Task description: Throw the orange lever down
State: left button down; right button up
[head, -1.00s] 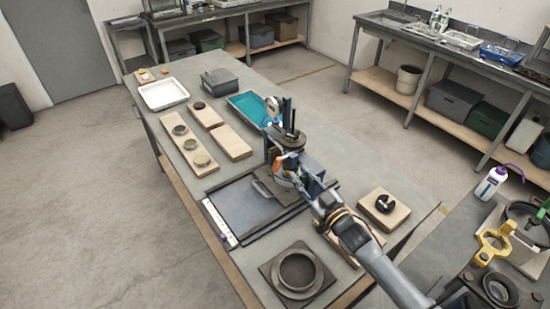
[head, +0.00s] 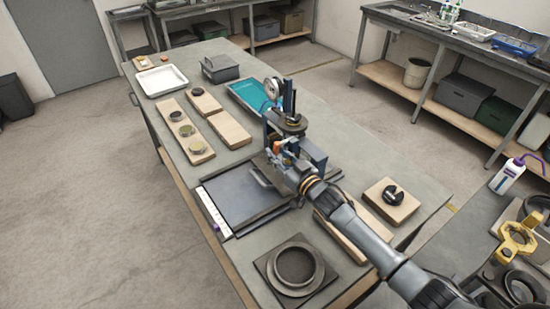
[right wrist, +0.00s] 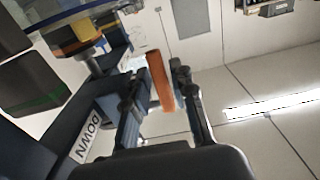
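The orange lever (right wrist: 160,82) shows in the right wrist view, lying between the two fingers of my right gripper (right wrist: 155,88). The fingers stand apart, with a gap on the lever's left side; whether the right finger touches it I cannot tell. A DOWN label (right wrist: 88,137) is on the dark body at the left of that view. In the head view the lever station (head: 287,122), with a round gauge, stands on the table, and my right gripper (head: 285,165) is at its front. The lever is mostly hidden there.
A dark flat plate (head: 235,200) lies left of the gripper, and a ring block (head: 295,268) lies in front. Wooden boards (head: 185,130), a teal tray (head: 245,93) and a block with a black knob (head: 390,203) are nearby.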

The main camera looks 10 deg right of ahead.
jog(key=shift+w+a, duration=0.25)
jog(key=shift+w, duration=0.35)
grip_shut()
jog(key=shift+r, duration=0.1)
jog(key=shift+r, duration=0.15)
jog(key=g+p, duration=0.1)
jog(key=p, duration=0.2)
jog(key=g+h+p, duration=0.1)
jog(key=p, duration=0.3)
jog(key=shift+s+d+g, duration=0.1)
jog(key=shift+s+g, duration=0.2)
jog(key=shift+f, duration=0.3)
